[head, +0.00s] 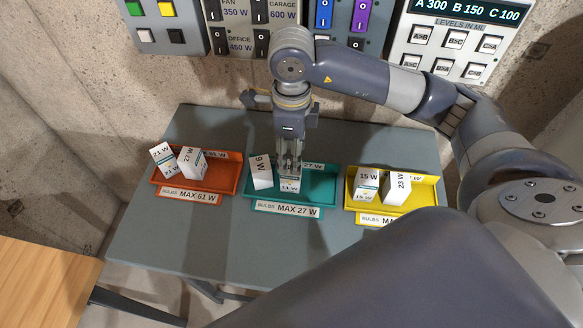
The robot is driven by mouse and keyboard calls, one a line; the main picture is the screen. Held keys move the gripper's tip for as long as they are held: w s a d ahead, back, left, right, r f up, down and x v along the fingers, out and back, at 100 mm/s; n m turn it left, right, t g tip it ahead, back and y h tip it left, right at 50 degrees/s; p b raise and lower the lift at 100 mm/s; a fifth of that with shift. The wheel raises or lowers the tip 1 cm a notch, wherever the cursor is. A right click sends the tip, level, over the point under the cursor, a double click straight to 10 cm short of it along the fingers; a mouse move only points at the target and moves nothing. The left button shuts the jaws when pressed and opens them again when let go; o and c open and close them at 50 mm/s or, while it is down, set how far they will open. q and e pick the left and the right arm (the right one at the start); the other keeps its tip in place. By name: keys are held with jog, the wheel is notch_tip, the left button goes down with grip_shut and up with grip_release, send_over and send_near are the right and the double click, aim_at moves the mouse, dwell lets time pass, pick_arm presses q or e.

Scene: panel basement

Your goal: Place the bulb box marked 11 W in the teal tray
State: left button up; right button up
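The white bulb box marked 11 W (289,187) is at the teal tray (322,186), near the middle of its inside. My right gripper (289,166) points down over the tray with its fingers at this box and appears closed on it; the fingers hide the box's upper part. Whether the box touches the tray floor cannot be told. A white box marked 9 W (262,170) leans in the left part of the same tray. The tray's front label reads MAX 27 W. My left gripper is not in view.
An orange tray (228,181) with boxes marked 21 W (162,156) and 27 W (191,162) stands left. A yellow tray (426,192) with boxes marked 15 W (367,183) and 23 W (397,187) stands right. Switch panels hang on the wall behind the grey table (150,222).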

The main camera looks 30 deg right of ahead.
notch_tip(320, 180, up, 5)
jog(key=shift+f+b, duration=0.2)
jog(key=shift+b, duration=0.2)
dwell(0.3)
